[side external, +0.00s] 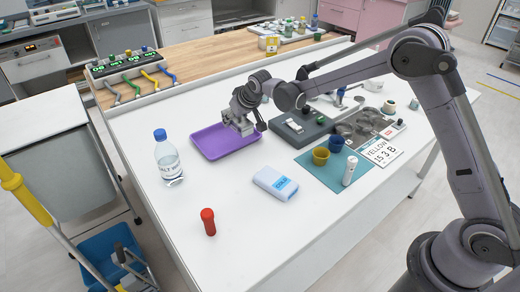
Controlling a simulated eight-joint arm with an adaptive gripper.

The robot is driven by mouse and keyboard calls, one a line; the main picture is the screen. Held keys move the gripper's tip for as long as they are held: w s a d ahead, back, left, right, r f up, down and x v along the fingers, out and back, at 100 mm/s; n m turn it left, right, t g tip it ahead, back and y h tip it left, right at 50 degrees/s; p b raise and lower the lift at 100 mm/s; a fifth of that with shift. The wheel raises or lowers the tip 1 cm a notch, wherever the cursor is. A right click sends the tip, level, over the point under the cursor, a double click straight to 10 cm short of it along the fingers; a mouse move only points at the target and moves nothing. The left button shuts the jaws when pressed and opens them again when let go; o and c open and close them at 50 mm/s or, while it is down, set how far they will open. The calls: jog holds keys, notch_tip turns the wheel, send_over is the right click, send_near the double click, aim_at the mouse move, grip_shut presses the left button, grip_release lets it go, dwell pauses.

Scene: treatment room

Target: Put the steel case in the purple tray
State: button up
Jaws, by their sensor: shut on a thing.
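The purple tray (213,150) lies on the white table, left of the middle. My gripper (246,127) is over the tray's right part, pointing down. It is shut on a small grey metallic thing, which looks like the steel case (241,128). The jaws partly hide the case, and I cannot tell if it touches the tray floor or hangs just above it.
A water bottle (168,158) stands left of the tray. A light blue pack (275,183) and a red-capped tube (208,221) are in front. A teal mat (325,171) holds cups and a white bottle (350,171).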

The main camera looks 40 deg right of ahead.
aim_at(235, 127)
jog(key=shift+f, duration=1.6)
jog(key=shift+f, duration=0.35)
jog(key=o, duration=1.4)
